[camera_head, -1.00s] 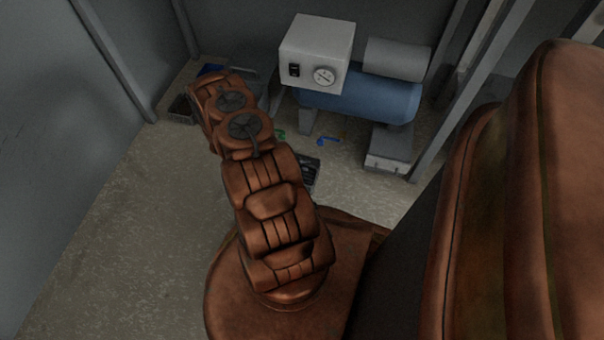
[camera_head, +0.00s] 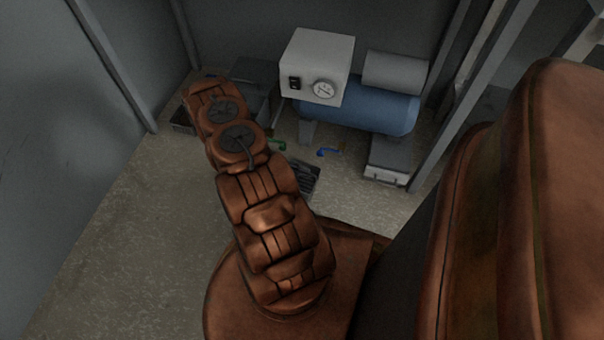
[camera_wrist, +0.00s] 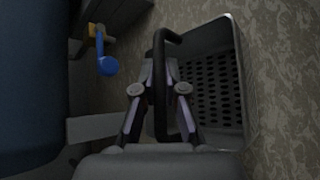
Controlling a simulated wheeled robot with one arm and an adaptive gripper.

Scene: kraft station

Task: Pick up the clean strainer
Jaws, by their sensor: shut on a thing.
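The strainer (camera_wrist: 212,85) is a dark grey basket with a perforated inner wall and a black loop handle (camera_wrist: 160,45). It fills the right of the middle in the wrist view. My gripper (camera_wrist: 159,78) is shut on the handle, with its fingers at the handle's bar. The basket lies to the right of the fingers. In the head view my arm hides the gripper and I cannot make out the strainer's handle.
A blue tank (camera_head: 365,112) with a white gauge box (camera_head: 318,62) stands at the back. A blue handle-like part (camera_head: 328,152), a green one (camera_head: 277,144) and a dark slatted item (camera_head: 303,178) lie near it. A blue-handled part (camera_wrist: 106,62) shows in the wrist view. Open floor (camera_head: 130,230) lies at left.

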